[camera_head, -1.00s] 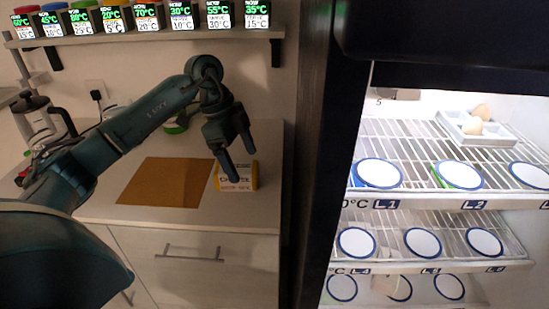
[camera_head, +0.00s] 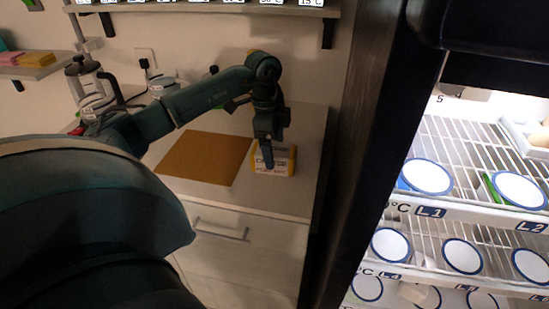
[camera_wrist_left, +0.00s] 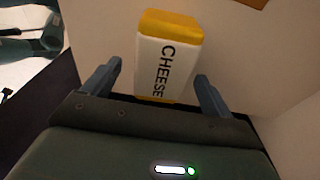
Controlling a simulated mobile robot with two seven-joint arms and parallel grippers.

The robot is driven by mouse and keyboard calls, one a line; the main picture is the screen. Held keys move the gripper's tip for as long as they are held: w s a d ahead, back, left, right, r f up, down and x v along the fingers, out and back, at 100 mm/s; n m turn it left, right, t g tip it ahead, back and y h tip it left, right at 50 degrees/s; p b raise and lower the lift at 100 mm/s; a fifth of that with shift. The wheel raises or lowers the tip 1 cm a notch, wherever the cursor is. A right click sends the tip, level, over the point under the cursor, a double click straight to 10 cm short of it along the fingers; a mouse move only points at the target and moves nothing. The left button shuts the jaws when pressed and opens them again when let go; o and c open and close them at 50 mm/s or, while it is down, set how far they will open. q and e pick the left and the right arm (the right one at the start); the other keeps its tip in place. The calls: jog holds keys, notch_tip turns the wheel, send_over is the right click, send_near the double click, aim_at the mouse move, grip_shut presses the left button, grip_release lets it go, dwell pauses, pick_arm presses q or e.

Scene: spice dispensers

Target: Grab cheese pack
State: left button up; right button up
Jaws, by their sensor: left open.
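The cheese pack (camera_head: 284,161) is a white and yellow box on the counter, at the right edge of the brown board. In the left wrist view the cheese pack (camera_wrist_left: 168,58) stands ahead of the fingers, with the word CHEESE on its face. My left gripper (camera_head: 267,158) is above and in front of the pack and hides part of its label. In the left wrist view my left gripper (camera_wrist_left: 158,88) is open, one finger on each side of the pack's near end. Both fingers look apart from it. My right gripper is not in view.
The brown board (camera_head: 205,157) lies flat on the counter (camera_head: 240,200). A French press (camera_head: 88,88) stands at the left. The open fridge (camera_head: 460,150) with wire shelves and round lidded containers is on the right, behind a dark frame. A shelf is above.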

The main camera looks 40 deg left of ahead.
aim_at(274, 149)
pick_arm(q)
jog(key=shift+f, duration=1.75)
jog(key=shift+w, duration=0.1)
jog(key=c, duration=1.2)
